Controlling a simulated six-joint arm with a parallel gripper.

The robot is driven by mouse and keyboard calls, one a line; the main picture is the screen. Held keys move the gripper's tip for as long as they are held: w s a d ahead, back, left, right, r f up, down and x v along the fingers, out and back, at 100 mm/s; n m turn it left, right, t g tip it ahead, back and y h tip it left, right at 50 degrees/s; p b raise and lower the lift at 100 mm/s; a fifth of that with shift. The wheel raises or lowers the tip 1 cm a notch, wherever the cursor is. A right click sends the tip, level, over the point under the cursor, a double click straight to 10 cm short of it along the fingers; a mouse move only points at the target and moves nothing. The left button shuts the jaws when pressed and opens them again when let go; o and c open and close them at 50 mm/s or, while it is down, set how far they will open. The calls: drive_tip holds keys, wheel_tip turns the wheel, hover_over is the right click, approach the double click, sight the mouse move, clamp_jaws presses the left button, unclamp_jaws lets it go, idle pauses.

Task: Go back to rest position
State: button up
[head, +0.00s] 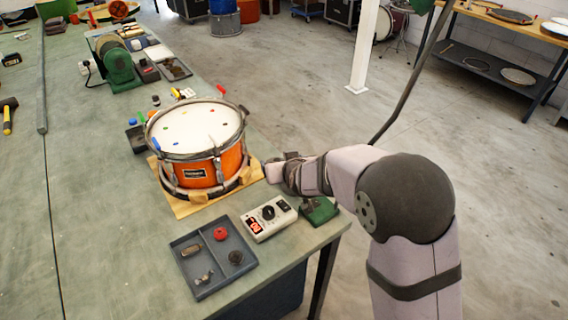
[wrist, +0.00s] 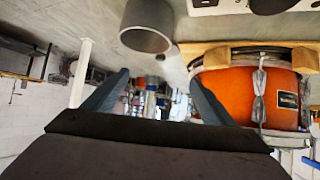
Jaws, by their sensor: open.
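My gripper (wrist: 160,86) is open in the wrist view, with its two dark fingers apart and nothing visible between them. In the head view my arm reaches in from the right, and its wrist end is beside the drum, above the bench's right edge; the fingers are not clear there. The orange drum (head: 203,172) stands on a wooden base (head: 182,208), with small coloured marks on its white head. In the wrist view the picture is inverted, and the drum (wrist: 228,93) is right of the fingers. A grey tube-like part (wrist: 147,40) shows above the fingers; I cannot tell what it belongs to.
The green bench (head: 105,245) holds a grey tray (head: 206,291) of small parts, a box with a red display (head: 268,217) and a green stand (head: 319,209) at the corner. A green machine (head: 118,66) stands farther back. Open floor (head: 310,80) lies right of the bench.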

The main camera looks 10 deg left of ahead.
drive_tip(key=shift+s+d+r, duration=0.1)
drive_tip(key=shift+s+r, duration=0.05)
drive_tip(key=shift+s, duration=0.05)
idle(0.4)
drive_tip(key=s+d+m+g+h+p, duration=0.2)
drive_tip(key=s+d+g, duration=0.3)
drive_tip(key=s+d, duration=0.8)
drive_tip(key=s+d+f+m+g+h+p, duration=0.1)
drive_tip(key=s+d+g, duration=0.4)
drive_tip(key=s+d, duration=0.8)
drive_tip(key=s+m+h+p, duration=0.1)
drive_tip(key=s, duration=0.5)
drive_tip(key=shift+f+m, duration=0.3)
